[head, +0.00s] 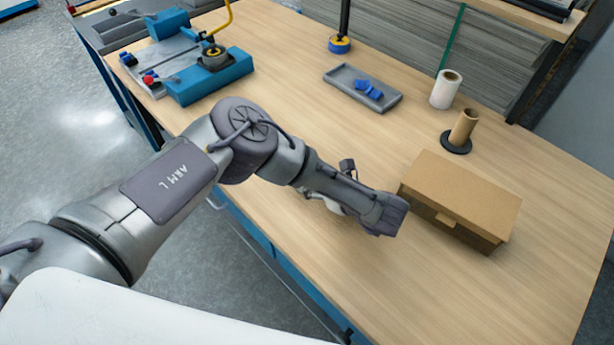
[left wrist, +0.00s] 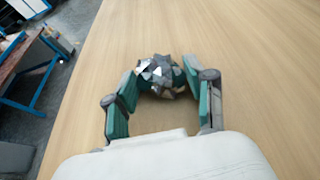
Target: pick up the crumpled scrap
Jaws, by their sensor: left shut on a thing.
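The crumpled scrap (left wrist: 158,75) is a grey, faceted, shiny ball in the left wrist view. It sits between the green-padded fingertips of my left gripper (left wrist: 160,84), which is shut on it. Bare wooden table shows around the scrap. In the head view my left gripper (head: 384,214) is over the table, left of the cardboard box; the scrap is hidden there. My right gripper is in neither view.
A closed cardboard box (head: 461,196) stands close to the right of my left gripper. Behind are a grey tray (head: 345,76) with blue pieces, a white roll (head: 446,89) and a brown tube (head: 463,127) on a black base. A blue machine (head: 209,78) stands at the back left.

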